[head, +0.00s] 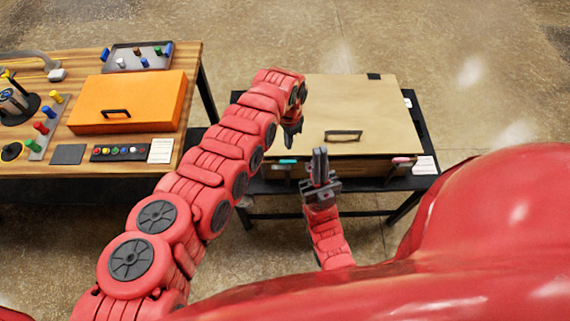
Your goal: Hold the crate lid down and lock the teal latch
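The crate (352,169) stands on a black table at the right, with its tan lid (350,100) lying over it and a dark handle (343,134) near the lid's front edge. I cannot tell whether the lid is fully seated. The teal latch (288,161) is at the crate's front left. My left gripper (291,140) points down over the lid's left front part; contact and finger opening are unclear. My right gripper (319,151) is in front of the crate, right of the teal latch, its fingers close together with nothing visible between them.
A pink latch (402,160) is at the crate's front right, beside a white card (424,165). A wooden workbench (188,75) at the left holds an orange case (130,98), a grey tray (122,60) and several small parts. A floor gap separates bench and black table (418,118).

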